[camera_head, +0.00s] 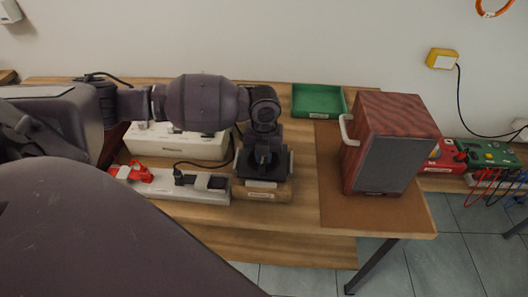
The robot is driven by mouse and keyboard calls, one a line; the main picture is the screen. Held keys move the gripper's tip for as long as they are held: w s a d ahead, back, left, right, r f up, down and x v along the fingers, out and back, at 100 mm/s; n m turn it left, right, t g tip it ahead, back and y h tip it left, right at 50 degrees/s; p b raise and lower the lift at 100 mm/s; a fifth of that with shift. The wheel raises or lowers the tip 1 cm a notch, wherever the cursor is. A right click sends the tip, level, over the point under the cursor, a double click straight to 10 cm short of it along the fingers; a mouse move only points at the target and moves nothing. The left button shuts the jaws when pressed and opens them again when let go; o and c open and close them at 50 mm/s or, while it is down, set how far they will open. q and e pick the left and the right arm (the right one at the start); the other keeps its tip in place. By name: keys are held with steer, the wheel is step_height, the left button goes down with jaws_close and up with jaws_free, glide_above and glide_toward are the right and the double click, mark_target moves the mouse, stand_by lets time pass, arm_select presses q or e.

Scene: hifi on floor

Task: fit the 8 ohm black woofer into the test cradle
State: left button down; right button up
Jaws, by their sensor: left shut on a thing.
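My left gripper (263,163) points down over the table, in front of the white box. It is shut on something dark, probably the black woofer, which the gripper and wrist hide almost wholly. Right under it is a low wooden block (262,195) with a pale label on its front, which looks like the test cradle. I cannot tell whether the held thing touches the block or is seated in it. The 8 ohm marking cannot be read. My right gripper is out of view.
A wood-veneer speaker cabinet (397,140) with a dark front and pale handle stands on a brown mat (345,210). A green tray (319,100) lies behind. A white box (165,142) and a power strip (182,190) with a red clamp (131,171) are left. Red-and-green equipment (487,154) is right.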

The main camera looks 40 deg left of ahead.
arm_select(q)
steer(key=shift+f, duration=0.3)
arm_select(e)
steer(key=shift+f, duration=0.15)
arm_select(q)
steer(key=c, duration=1.1)
jaws_free()
steer(key=shift+o, duration=0.4)
steer(key=shift+f, duration=0.15)
step_height(320, 180, up, 3)
steer(key=shift+w+r, duration=0.1)
step_height(320, 180, up, 8)
steer(key=shift+f+p, duration=0.1)
steer(key=shift+p, duration=0.65)
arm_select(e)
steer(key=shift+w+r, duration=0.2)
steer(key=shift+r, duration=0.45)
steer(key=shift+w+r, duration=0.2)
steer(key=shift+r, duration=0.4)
